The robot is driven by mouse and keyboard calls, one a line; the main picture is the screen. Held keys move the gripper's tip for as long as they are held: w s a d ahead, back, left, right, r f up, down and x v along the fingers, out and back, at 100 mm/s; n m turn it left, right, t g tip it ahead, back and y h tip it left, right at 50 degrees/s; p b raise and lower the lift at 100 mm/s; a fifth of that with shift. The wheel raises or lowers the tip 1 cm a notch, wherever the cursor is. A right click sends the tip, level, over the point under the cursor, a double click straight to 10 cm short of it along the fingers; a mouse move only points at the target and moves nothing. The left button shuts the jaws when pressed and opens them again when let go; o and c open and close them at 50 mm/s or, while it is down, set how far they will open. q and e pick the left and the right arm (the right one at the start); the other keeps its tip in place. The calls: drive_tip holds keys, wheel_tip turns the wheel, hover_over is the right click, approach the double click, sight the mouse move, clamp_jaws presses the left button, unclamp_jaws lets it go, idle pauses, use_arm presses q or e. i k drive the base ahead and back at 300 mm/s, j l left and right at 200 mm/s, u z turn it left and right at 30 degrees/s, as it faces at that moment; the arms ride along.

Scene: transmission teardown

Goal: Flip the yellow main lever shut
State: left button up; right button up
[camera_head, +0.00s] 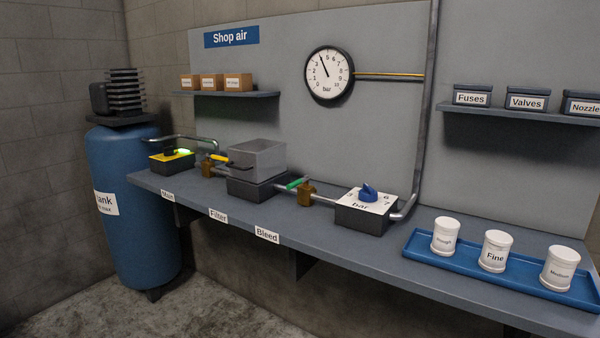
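The yellow main lever (217,157) sits on top of a small brass valve (208,168), behind the Main label (167,195) and left of the grey filter box (257,158). The lever points to the right, roughly along the pipe toward the filter box, as far as I can tell at this size. Its far end has a dark tip near the box. Neither of my grippers is in view.
A yellow-topped switch box (172,161) with a glowing green part stands left of the valve. A green lever (297,183) sits on a second brass valve. A dial box (364,210) and a blue tray (420,248) with white jars stand to the right. The front bench strip is clear.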

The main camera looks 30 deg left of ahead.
sight(214, 156)
drive_tip(key=i+j+u, duration=0.2)
drive_tip(key=j+u, duration=0.25)
drive_tip(key=i+j+u, duration=0.15)
drive_tip(key=i+u, duration=0.15)
drive_tip(key=u, duration=0.15)
drive_tip(key=i+j+u, duration=0.2)
drive_tip(key=u, duration=0.25)
drive_tip(key=i, duration=0.1)
